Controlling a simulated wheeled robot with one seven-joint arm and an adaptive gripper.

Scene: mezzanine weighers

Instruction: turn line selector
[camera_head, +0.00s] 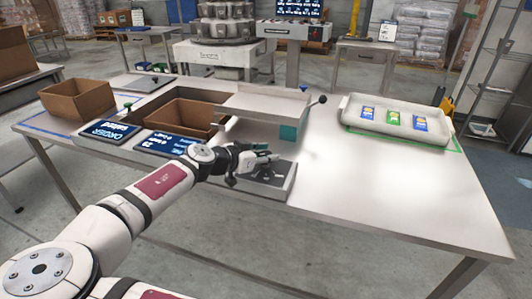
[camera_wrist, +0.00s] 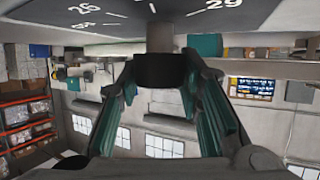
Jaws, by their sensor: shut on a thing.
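The line selector is a grey panel (camera_head: 278,187) at the table's front edge, with a dark knob mostly hidden by my gripper in the head view. In the wrist view, the dark face (camera_wrist: 215,14) of the selector crosses the top, with white tick marks and numbers, 26 and 29 among them. The black knob (camera_wrist: 160,70) stands out from this face between my fingers. My gripper (camera_head: 262,162) reaches over the panel from the left, and its teal-padded fingers (camera_wrist: 160,85) are shut on the knob from both sides. The knob's pointer direction is hidden.
Two dark display screens (camera_head: 108,130) lie left of the panel. A cardboard box (camera_head: 78,98) stands at the table's left, and another sits in the opening. A raised metal shelf (camera_head: 270,103) is behind my gripper. A white tray (camera_head: 350,112) with packets is right. The table's right front is clear.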

